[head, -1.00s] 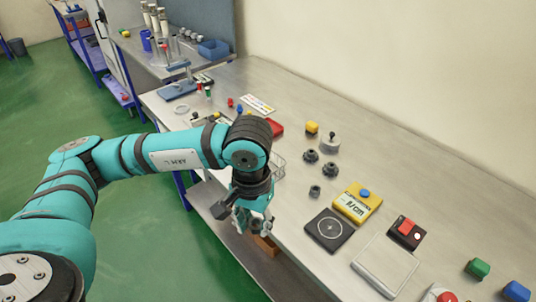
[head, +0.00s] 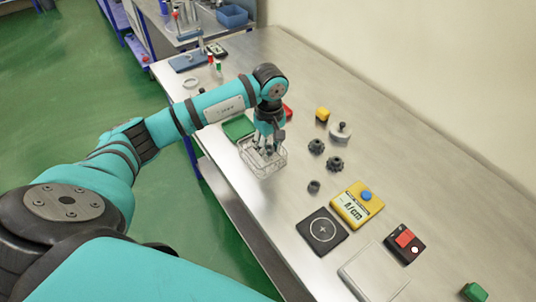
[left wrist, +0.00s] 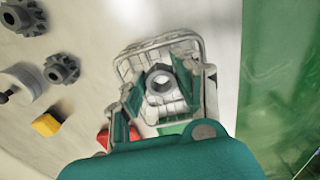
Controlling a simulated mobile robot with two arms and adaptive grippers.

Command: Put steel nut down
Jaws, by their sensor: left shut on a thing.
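The steel nut (left wrist: 160,82) is a grey ring with a hole, seen in the left wrist view between the fingers of my left gripper (left wrist: 160,92). In the head view my left gripper (head: 266,150) points down over the wire basket (head: 265,168), which stands near the table's front edge. The fingers are shut on the nut. The basket's wire rim also shows around the nut in the left wrist view (left wrist: 150,45). I cannot tell whether the nut touches the basket floor. In the head view the fingers hide the nut. My right gripper is out of view.
A yellow device (head: 357,205) and a black pad (head: 322,231) lie nearer. A green item (head: 238,127) lies behind the basket. The table (head: 440,185) is clear along the wall side.

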